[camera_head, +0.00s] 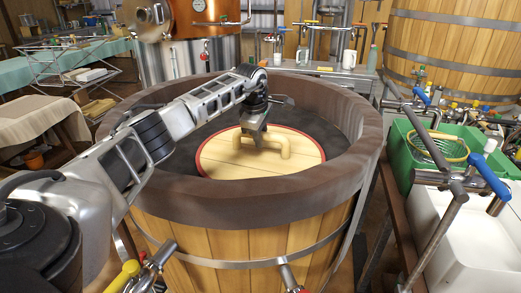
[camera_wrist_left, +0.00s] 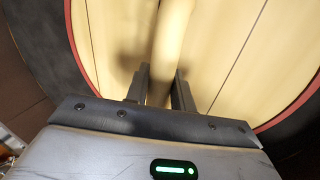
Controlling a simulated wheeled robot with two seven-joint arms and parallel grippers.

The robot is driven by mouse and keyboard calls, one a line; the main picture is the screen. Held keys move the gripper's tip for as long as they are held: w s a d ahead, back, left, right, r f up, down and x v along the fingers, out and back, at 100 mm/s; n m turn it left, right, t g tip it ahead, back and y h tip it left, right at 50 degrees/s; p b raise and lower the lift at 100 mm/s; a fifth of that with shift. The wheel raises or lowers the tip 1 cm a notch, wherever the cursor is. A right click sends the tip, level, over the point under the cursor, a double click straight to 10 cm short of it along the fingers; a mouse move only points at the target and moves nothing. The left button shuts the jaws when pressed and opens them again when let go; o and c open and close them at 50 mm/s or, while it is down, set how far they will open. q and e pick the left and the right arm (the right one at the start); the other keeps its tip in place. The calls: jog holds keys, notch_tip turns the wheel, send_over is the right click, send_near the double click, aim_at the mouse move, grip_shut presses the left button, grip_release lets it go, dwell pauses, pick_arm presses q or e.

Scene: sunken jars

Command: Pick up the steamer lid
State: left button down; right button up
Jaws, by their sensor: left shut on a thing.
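The steamer lid (camera_head: 228,160) is a round pale-wood disc with a red rim. It lies inside the large wooden tub (camera_head: 250,193), below the tub's thick rim. A raised wooden handle (camera_head: 283,147) stands on its middle. My left gripper (camera_head: 257,142) reaches down over the tub's rim and is shut on the handle. In the left wrist view, the two fingers (camera_wrist_left: 160,88) stand on either side of the handle bar (camera_wrist_left: 171,40), with the lid's planks (camera_wrist_left: 112,35) behind. I cannot tell whether the lid is raised. My right gripper is not in view.
The tub's brown rim (camera_head: 345,175) surrounds the lid and my left forearm passes above it. Pipes with valves stand close to the tub's front and right.

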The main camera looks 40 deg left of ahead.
pick_arm(q)
notch_tip(320, 180, up, 8)
jog(key=shift+r, duration=0.25)
notch_tip(320, 180, up, 13)
jog(key=p, duration=1.2)
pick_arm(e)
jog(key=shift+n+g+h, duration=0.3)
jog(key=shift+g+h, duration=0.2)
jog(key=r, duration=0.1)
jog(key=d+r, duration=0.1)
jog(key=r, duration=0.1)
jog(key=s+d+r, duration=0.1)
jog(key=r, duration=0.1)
pick_arm(q)
jog(key=shift+f, duration=0.1)
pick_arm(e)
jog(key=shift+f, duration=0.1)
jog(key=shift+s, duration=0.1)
